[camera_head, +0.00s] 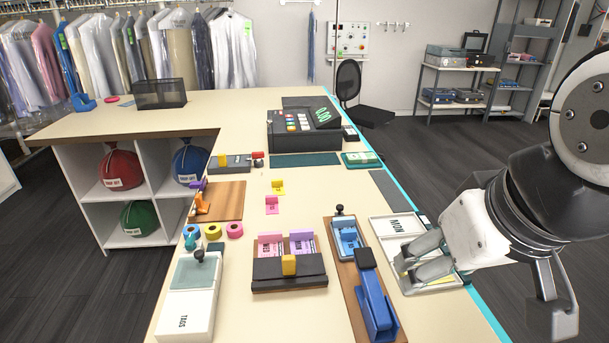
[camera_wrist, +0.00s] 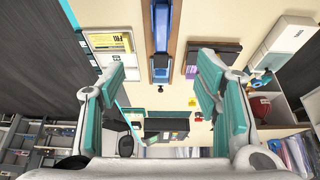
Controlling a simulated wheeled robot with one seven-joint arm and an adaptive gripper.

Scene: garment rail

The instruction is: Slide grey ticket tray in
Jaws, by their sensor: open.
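In the wrist view, a dark tray edge (camera_wrist: 214,44) shows partly behind a finger. My gripper (camera_head: 425,258) is at the counter's right side, apart from the grey tray, and hides part of a light card tray. It also shows in the wrist view (camera_wrist: 164,95), fingers wide apart with nothing between them.
A blue stapler-like tool (camera_head: 375,302) on a wooden board stands between my gripper and the grey tray. The light card tray (camera_head: 452,287) is by my gripper. A white TAGS box (camera_head: 187,305) is at left, a till (camera_head: 300,130) behind. Bare counter (camera_head: 320,190) lies behind the grey tray.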

